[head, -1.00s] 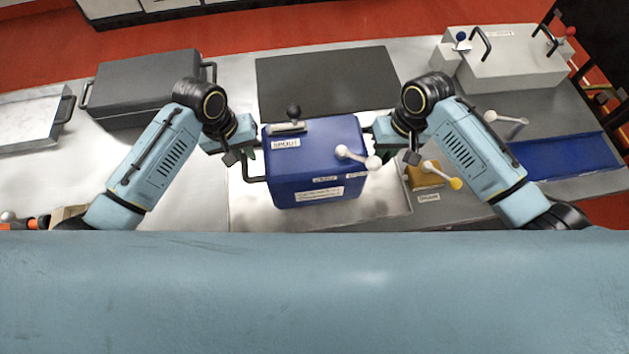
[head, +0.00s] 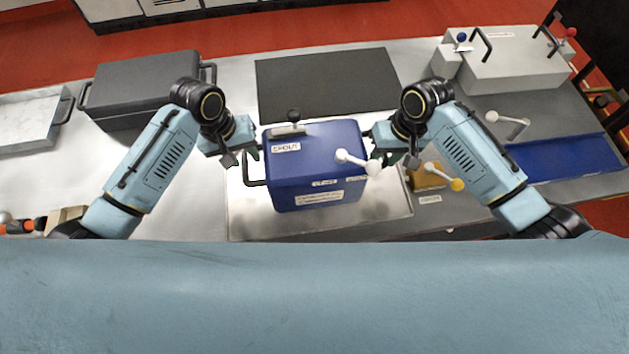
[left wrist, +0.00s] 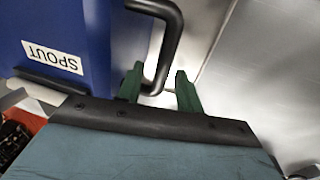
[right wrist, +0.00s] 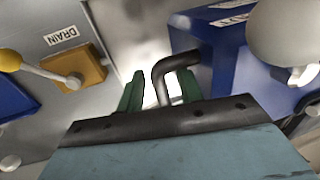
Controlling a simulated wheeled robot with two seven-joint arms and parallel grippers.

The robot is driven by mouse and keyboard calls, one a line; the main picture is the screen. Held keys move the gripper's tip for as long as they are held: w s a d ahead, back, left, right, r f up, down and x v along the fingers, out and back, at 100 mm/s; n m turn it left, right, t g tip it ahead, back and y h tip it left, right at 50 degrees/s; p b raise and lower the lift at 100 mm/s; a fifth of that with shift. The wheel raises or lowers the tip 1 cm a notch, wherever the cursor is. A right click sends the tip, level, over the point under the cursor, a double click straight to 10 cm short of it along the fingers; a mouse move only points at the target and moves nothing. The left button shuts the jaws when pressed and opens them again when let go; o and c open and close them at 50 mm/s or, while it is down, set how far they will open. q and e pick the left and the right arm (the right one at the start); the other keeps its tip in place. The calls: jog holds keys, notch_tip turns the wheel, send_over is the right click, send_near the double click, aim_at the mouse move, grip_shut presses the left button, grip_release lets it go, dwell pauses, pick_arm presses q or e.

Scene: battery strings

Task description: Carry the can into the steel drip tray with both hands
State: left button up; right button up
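The can is a blue box (head: 318,172) with a SPOUT label, a black knob and a white lever on top, and a dark handle at each side. It appears upright within the outline of the shiny steel drip tray (head: 250,218); its underside is hidden. My left gripper (head: 254,151) is at the can's left side; in the left wrist view its green fingers (left wrist: 158,88) stand apart with the handle (left wrist: 170,45) between them, nearer one finger. My right gripper (head: 376,143) is at the right side; its fingers (right wrist: 158,88) also stand apart around the other handle (right wrist: 172,64).
A dark mat (head: 325,84) lies behind the can. A grey case (head: 145,85) stands back left, a light tray (head: 30,122) far left. A yellow drain valve (head: 428,178) is close right of my right gripper. A pale box (head: 505,65) and blue tray (head: 565,160) are further right.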

pick_arm(q)
notch_tip(320, 180, up, 11)
jog(key=a, duration=0.2)
jog(key=shift+s, duration=0.15)
pick_arm(e)
notch_tip(320, 180, up, 12)
jog(key=d, duration=0.2)
jog(key=shift+w+d, duration=0.15)
jog(key=shift+w, duration=0.05)
pick_arm(q)
jog(key=shift+a+f, duration=0.1)
pick_arm(e)
jog(key=shift+f, duration=0.15)
